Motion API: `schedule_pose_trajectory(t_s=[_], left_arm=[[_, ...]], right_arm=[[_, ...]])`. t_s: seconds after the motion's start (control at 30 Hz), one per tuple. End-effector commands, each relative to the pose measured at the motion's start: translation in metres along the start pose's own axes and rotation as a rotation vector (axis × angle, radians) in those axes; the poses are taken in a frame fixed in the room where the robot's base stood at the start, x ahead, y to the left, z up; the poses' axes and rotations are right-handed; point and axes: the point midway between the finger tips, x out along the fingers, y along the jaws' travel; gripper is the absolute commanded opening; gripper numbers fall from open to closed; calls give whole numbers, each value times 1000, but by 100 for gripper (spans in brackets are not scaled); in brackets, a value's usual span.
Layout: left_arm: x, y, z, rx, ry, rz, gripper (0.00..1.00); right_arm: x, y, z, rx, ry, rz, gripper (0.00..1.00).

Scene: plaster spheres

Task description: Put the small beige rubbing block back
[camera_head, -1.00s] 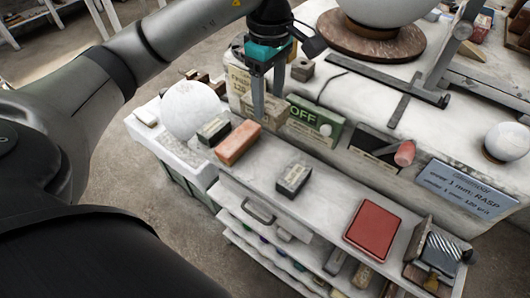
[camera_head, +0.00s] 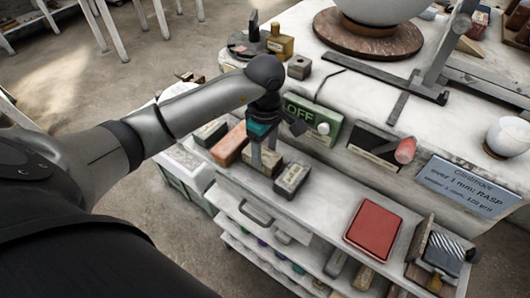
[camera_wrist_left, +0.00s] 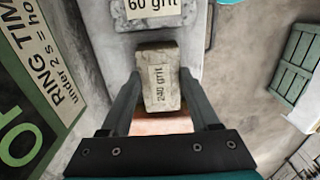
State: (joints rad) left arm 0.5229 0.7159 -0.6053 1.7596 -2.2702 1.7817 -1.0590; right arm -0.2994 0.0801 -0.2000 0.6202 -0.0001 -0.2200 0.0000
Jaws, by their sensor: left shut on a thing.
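The small beige rubbing block (camera_head: 257,171), labelled "240 grit", is between the two fingers of my left gripper (camera_head: 265,157), which is shut on it. In the left wrist view the block (camera_wrist_left: 160,85) shows its labelled top, with a finger on each side. It is at the white ledge (camera_head: 330,194), in line between an orange-brown block (camera_head: 230,144) and a dark grey block (camera_head: 292,179). I cannot tell whether its underside touches the ledge. The gripper and arm hide part of it in the head view. My right gripper is not in view.
A green sign (camera_head: 302,117) stands close behind the gripper. Another dark block (camera_head: 210,132) lies at the row's left end. A red pad (camera_head: 373,230) lies farther right; the ledge between it and the dark grey block is bare. Drawers are below.

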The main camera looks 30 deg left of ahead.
Motion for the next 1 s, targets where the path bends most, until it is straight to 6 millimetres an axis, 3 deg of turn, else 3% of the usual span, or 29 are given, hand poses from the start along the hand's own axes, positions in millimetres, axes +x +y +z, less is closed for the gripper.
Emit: schedule_pose_trajectory(t_s=[0.1, 0.4, 0.43, 0.7, 1.0], left_arm=[[10, 0, 0, 1, 0, 2, 0], [12, 1, 0, 2, 1, 3, 0], [14, 0, 0, 2, 1, 1, 63], [12, 0, 0, 2, 0, 0, 92], [10, 0, 0, 1, 0, 0, 92]], right_arm=[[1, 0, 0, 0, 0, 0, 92], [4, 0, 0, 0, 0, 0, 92], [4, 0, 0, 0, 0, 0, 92], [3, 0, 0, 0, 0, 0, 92], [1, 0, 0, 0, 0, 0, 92]])
